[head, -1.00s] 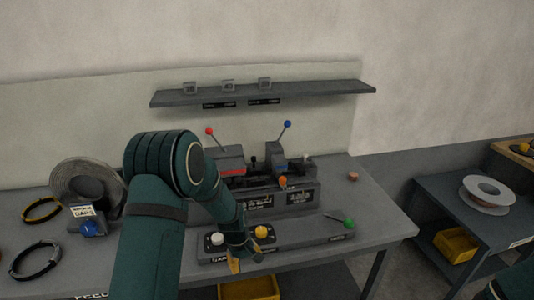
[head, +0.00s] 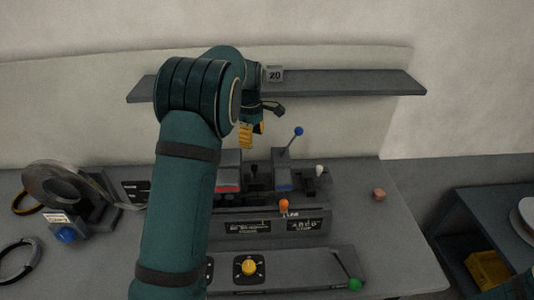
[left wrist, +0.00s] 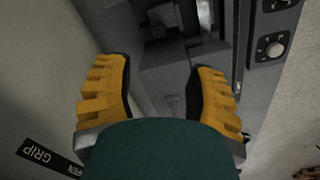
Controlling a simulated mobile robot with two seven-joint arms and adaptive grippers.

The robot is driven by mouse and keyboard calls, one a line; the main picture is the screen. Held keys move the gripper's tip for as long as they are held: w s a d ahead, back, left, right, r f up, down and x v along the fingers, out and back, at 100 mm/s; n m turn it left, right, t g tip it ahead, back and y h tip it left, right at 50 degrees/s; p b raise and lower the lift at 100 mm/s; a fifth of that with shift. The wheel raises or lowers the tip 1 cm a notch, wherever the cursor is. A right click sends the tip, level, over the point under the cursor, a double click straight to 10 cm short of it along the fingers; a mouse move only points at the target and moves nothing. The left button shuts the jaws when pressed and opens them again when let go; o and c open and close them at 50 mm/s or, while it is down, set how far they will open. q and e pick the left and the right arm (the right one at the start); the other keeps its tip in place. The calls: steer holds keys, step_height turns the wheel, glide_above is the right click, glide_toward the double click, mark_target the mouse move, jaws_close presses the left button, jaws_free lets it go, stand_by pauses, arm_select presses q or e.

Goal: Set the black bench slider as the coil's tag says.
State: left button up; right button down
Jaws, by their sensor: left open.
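A coil (head: 52,186) stands in a holder at the bench's left. Its small pale tag (head: 58,218) is too small to read. A grey bench machine (head: 245,228) carries a black knob (head: 254,171), a blue-ball lever (head: 299,131), an orange knob (head: 284,204) and a white knob (head: 320,170). I cannot tell for certain which part is the black slider. My left gripper (head: 252,132), with yellow fingers, is above the machine, in front of the shelf. In the left wrist view the gripper (left wrist: 160,68) is open and empty over grey machine parts. My right gripper is out of view.
A shelf (head: 340,86) runs along the back wall above the machine. A front panel (head: 305,268) has a yellow knob (head: 249,267) and a green-ball lever (head: 355,285). My left arm hides the panel's left part. The bench's right end is mostly clear.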

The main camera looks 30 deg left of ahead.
mark_target(254, 166)
arm_select(q)
steer(key=f, duration=1.3)
steer(key=shift+w+f, duration=0.15)
steer(key=shift+w, duration=0.15)
jaws_close()
